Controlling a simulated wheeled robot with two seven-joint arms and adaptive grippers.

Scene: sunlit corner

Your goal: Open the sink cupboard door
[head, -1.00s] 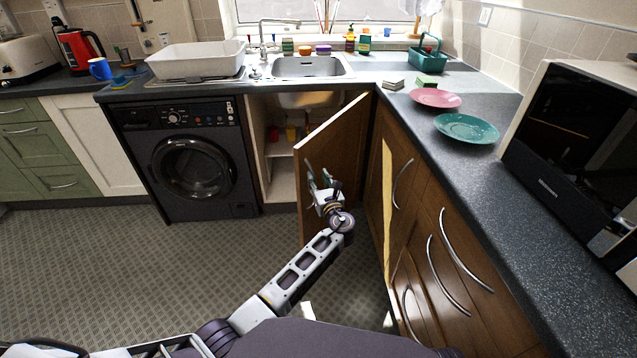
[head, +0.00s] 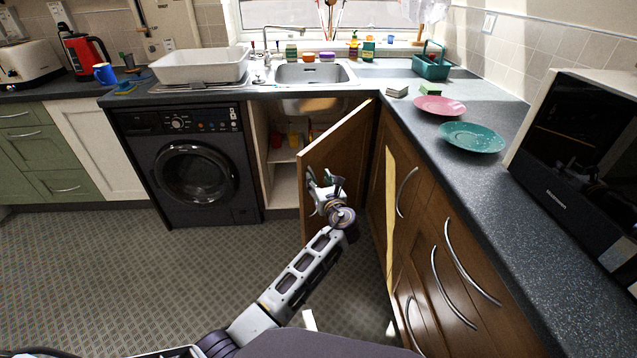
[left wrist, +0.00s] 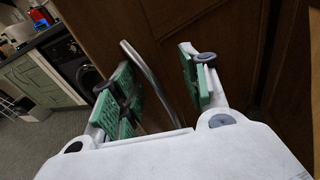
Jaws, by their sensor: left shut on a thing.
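The sink cupboard door (head: 345,145) is brown wood and stands well open, swung out from the cupboard below the sink. Its pale interior (head: 285,182) shows to the left of the door, with several small coloured items inside. My left gripper (head: 322,183) is at the outer face of the door, near its free edge. The gripper partly hides the handle in the head view. My right gripper is out of view.
A dark washing machine (head: 190,165) stands left of the cupboard. Wooden cupboards with long handles (head: 447,282) line the right side, close to the door. The worktop holds a pink plate (head: 440,105) and a green plate (head: 471,137). The patterned floor (head: 130,270) at left is clear.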

